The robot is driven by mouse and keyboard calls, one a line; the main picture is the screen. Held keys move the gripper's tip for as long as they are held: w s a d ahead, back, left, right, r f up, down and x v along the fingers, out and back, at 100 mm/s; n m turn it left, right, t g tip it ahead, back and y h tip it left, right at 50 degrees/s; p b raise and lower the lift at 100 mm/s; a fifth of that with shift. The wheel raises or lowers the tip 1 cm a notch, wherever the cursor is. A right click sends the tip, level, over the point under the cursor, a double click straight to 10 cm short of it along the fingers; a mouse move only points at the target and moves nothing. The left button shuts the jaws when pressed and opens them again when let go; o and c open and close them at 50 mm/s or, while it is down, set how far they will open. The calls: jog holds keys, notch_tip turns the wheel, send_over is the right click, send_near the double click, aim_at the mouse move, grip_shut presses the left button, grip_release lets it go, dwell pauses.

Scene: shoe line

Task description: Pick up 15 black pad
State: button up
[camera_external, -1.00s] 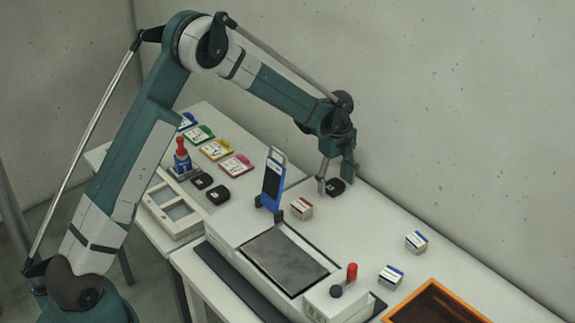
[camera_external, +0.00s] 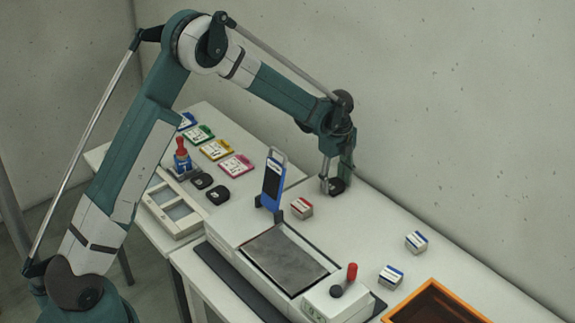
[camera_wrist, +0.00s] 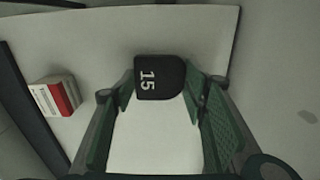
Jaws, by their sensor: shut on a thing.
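The black pad marked 15 (camera_wrist: 160,77) lies between my gripper's fingers in the wrist view, its white number readable. In the external view the black pad (camera_external: 337,186) sits on the white table at my gripper's fingertips, partly hidden by them. My gripper (camera_external: 334,184) points down near the back wall and is shut on the pad. In the wrist view the green fingers of my gripper (camera_wrist: 158,95) stand on either side of the pad. I see no clear gap between the pad and the table.
A red-and-white box (camera_external: 302,207) stands left of the pad. A blue tool (camera_external: 272,180) stands upright in a holder further left. Two other black pads (camera_external: 210,188) lie by colored cards. Two blue-and-white boxes (camera_external: 403,262) and an orange-rimmed tray (camera_external: 395,313) are at right.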

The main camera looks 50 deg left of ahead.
aim_at(334, 185)
notch_tip(334, 185, up, 10)
jog(key=shift+f, duration=0.15)
dwell(0.4)
